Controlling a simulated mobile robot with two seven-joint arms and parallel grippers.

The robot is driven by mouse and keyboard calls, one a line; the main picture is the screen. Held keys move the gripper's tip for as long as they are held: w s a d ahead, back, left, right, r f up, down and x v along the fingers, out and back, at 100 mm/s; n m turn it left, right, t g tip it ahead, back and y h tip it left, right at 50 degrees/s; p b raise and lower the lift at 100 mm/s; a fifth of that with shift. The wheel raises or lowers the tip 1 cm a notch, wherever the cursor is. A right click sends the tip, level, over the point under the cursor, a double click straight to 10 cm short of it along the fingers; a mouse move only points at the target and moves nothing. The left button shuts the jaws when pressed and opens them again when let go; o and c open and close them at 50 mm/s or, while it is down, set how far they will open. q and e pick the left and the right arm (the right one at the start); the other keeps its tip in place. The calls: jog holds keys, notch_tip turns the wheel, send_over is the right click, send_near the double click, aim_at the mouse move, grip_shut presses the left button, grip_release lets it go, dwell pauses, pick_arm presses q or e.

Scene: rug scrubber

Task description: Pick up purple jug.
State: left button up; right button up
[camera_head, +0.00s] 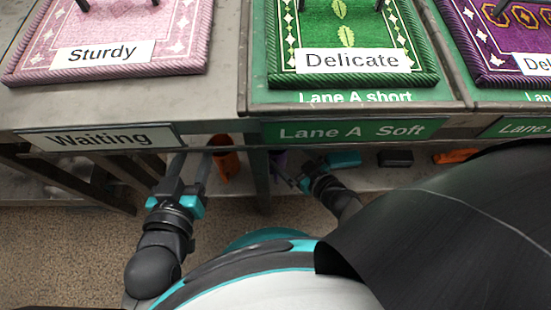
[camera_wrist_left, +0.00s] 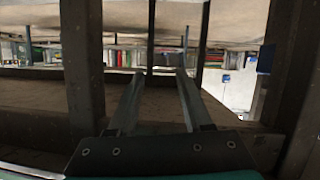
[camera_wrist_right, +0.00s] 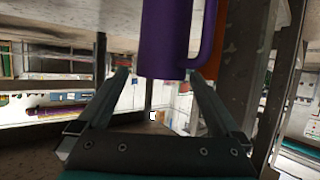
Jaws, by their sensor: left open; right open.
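The purple jug (camera_head: 279,160) stands on the shelf under the bench, mostly hidden by the bench's front edge and my gripper in the head view. In the right wrist view its purple body (camera_wrist_right: 165,40) and handle (camera_wrist_right: 208,40) fill the upper middle, between or just beyond the fingertips. My right gripper (camera_head: 288,174) is open at the jug; its fingers (camera_wrist_right: 158,76) lie on either side of the jug's outline, and contact is not clear. My left gripper (camera_head: 190,160) is open and empty, left of an orange jug; it also shows in the left wrist view (camera_wrist_left: 160,75).
The orange jug (camera_head: 226,160) stands left of the purple one.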

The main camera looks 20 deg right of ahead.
pick_arm(q)
jog(key=shift+s+d+r+t+h+b, duration=0.3)
jog(key=shift+d+r+t+h+b, duration=0.35)
jog(key=shift+t, duration=0.35)
pick_arm(e)
jog(key=shift+x, duration=2.55)
jog(key=shift+a+r, duration=0.15)
jog(key=shift+r, duration=0.05)
pick_arm(q)
jog(key=shift+y, duration=0.25)
pick_arm(e)
grip_shut()
